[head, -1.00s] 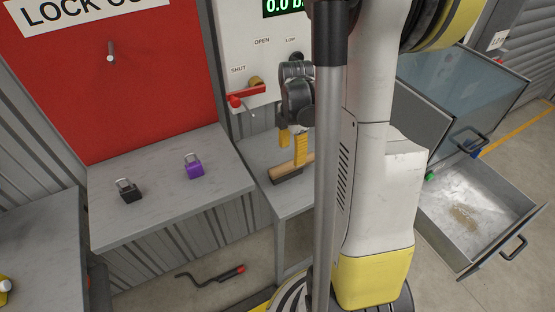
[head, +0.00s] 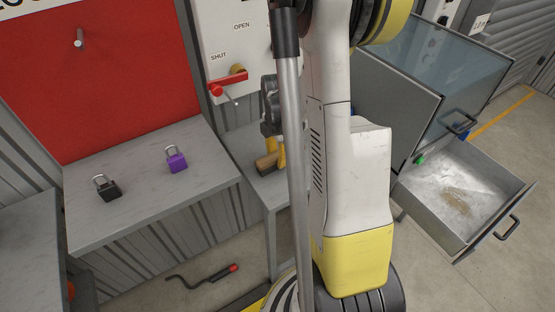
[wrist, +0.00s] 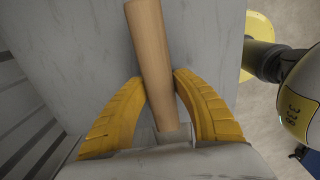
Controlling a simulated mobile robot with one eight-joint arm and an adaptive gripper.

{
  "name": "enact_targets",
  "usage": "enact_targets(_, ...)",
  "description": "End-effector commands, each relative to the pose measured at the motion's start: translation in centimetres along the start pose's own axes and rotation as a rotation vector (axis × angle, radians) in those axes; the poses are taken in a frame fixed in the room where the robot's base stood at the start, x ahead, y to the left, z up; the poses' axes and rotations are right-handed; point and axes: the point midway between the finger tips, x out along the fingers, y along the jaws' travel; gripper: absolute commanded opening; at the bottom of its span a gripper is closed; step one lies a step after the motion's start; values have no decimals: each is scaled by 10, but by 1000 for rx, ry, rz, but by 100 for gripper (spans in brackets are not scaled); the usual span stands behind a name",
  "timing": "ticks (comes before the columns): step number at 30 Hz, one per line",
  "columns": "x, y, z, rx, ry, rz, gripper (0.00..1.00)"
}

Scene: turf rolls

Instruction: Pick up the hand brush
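The hand brush shows its pale wooden handle (wrist: 150,35) in the wrist view, running between my yellow fingers. In the head view the end of the hand brush (head: 266,163) shows at the small grey bench, partly behind my arm. My gripper (wrist: 160,78) has one fingertip against each side of the handle, with no clear gap. In the head view my gripper (head: 277,153) is largely hidden behind a grey pole of mine. The bristle end is hidden, and I cannot tell whether the brush is clear of the bench.
A grey bench (head: 140,205) to the left holds a black padlock (head: 107,187) and a purple padlock (head: 176,159). A red-handled valve (head: 228,82) is on the panel behind. An open drawer (head: 462,192) is at right. A black bar with a red end (head: 203,278) lies on the floor.

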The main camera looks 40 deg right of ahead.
Motion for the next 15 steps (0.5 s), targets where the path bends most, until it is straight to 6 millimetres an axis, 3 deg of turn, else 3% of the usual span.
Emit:
enact_targets(1,0,0,0,0,0,0,13)
enact_targets(3,0,0,0,0,0,0,0)
enact_targets(15,-2,0,0,0,0,0,0)
